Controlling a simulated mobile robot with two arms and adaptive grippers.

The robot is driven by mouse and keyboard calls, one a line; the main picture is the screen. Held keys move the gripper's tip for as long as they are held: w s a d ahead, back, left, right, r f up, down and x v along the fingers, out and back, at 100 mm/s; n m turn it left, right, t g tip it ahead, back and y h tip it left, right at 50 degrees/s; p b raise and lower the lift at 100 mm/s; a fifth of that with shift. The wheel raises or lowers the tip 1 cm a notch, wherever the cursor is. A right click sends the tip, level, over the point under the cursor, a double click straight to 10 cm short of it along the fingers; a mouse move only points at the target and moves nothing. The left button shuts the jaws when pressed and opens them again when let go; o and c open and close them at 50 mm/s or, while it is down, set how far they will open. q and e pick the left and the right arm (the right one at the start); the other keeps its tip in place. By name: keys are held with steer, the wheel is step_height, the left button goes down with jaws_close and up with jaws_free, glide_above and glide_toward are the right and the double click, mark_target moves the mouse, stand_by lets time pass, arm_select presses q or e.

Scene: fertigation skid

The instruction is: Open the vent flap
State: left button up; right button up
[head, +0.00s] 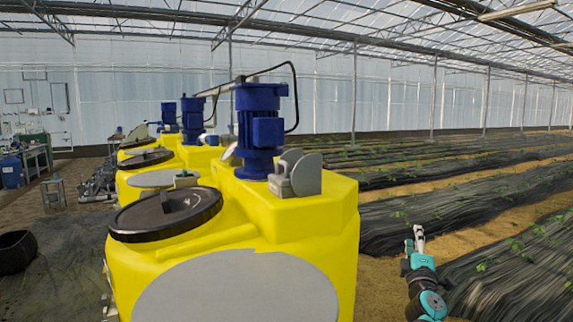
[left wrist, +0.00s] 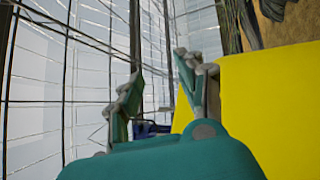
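A grey fitting with a rounded upright plate (head: 306,176) sits on the front yellow tank (head: 300,218), right of the blue motor (head: 258,130). It looks like the vent flap; I cannot tell for sure whether it is open or closed. The yellow tank (left wrist: 272,95) fills the right of that view; the flap is not recognisable there.
The front tank carries a round black lid (head: 166,213) and a large grey disc (head: 238,290). More yellow tanks with blue motors stand behind. A black cable (head: 294,90) loops by the front motor. Covered crop rows (head: 470,205) lie right; a stool (head: 53,192) stands left.

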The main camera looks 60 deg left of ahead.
arm_select(q)
steer(key=s+a+r+n+g+y, duration=0.3)
steer(key=s+a+r+n+g, duration=0.15)
steer(key=r+n, duration=0.2)
steer(key=s+a+r+n+g+y, duration=0.2)
steer(key=s+a+r+n+g, duration=0.15)
steer(key=s+r+n, duration=0.35)
steer(key=n+g+h+p, duration=0.1)
steer(key=n+g+h, duration=0.1)
steer(key=n+g, duration=0.65)
glide_toward(287, 165)
steer(key=a+n+p, duration=0.1)
steer(key=a+p, duration=0.1)
steer(key=a, duration=0.1)
steer(key=a+n+t+p, duration=0.1)
steer(key=a+p, duration=0.2)
steer(key=a+t+p, duration=0.1)
steer(key=a+p, duration=0.1)
steer(key=a, duration=0.2)
steer(key=shift+s+f+n+t+p, duration=0.15)
steer(key=shift+s+n+t+p, duration=0.1)
steer(key=shift+n+p, duration=0.15)
steer(key=shift+w+a+f, duration=0.1)
steer(key=shift+a+f, duration=0.05)
steer(key=shift+a, duration=0.45)
steer(key=shift+d, duration=0.1)
steer(key=shift+c, duration=0.3)
jaws_close()
